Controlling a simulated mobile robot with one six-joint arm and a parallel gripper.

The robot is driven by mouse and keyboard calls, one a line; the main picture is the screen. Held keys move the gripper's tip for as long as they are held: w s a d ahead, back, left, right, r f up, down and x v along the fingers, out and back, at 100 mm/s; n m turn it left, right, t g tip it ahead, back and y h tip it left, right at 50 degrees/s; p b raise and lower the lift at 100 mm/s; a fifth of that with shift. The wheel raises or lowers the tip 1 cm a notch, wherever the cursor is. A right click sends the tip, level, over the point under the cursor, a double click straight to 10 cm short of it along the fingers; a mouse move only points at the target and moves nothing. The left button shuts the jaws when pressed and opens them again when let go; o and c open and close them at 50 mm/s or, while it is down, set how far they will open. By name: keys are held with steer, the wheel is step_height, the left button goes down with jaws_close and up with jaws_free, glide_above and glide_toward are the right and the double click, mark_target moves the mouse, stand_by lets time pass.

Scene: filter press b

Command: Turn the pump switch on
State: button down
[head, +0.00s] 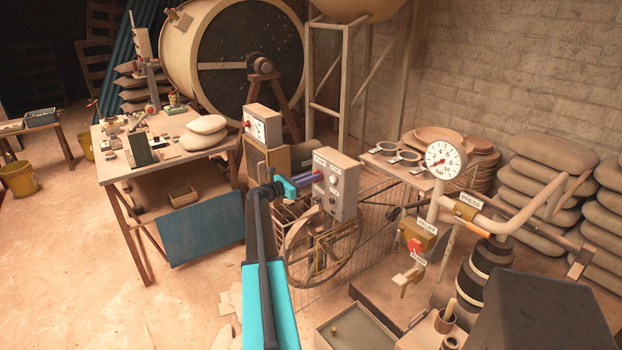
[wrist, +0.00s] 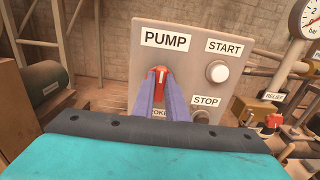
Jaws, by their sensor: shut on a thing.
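The pump switch (wrist: 160,74) is a small red knob with a pale mark, under the PUMP label (wrist: 166,39) on the grey control panel (wrist: 214,95). My gripper (wrist: 158,84) is shut on the knob, with its two purple fingers on either side of it. The knob looks upright in the wrist view; its lower part is hidden by the fingers. In the head view my gripper (head: 311,178) reaches the left side of the panel face (head: 337,186), and the switch itself is hidden there.
To the right of the switch are a white START button (wrist: 217,71) and a dark STOP button (wrist: 201,117). A red relief valve (wrist: 273,121) and a pressure gauge (head: 443,160) stand further right. Another switch box (head: 262,125) is behind my gripper, near the workbench (head: 118,170).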

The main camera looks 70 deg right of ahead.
steer(key=shift+f+m+b, duration=0.1)
steer(key=shift+m+b, duration=0.3)
steer(key=shift+b, duration=0.35)
steer(key=m+b, duration=0.5)
steer(key=b, duration=0.2)
steer(key=m+b, duration=0.6)
steer(key=b, duration=0.1)
steer(key=m+b, duration=0.6)
steer(key=b, duration=0.1)
steer(key=shift+s+a+f+b, duration=0.2)
steer(key=shift+s+f+b, duration=0.05)
steer(key=shift+b, duration=0.05)
steer(key=c, duration=1.8)
jaws_free()
steer(key=shift+o, duration=0.2)
steer(key=shift+r, duration=0.1)
steer(key=v, duration=1.4)
steer(key=shift+p, duration=0.3)
